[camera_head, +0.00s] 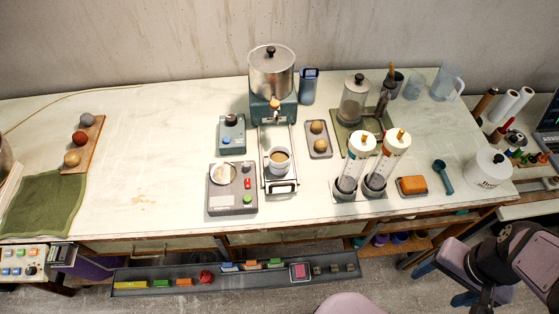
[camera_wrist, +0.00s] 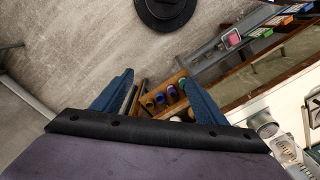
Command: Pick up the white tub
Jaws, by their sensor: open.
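The white tub (camera_head: 486,172) stands upright near the right end of the bench in the head view. It has a white lid with a dark knob and dark lettering on its side. My gripper (camera_head: 435,287) is at the lower right, in front of the bench edge and below and left of the tub in the picture. Its blue fingers are spread apart with nothing seen between them. The open fingers also show in the wrist view (camera_wrist: 158,78), pointing away from the tub. I cannot make out the tub in the wrist view.
Two tall white-topped cylinders (camera_head: 385,165) stand further left. White rolls (camera_head: 510,105) stand behind it at the right. A wooden shelf with coloured bottles (camera_wrist: 160,98) is under the bench.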

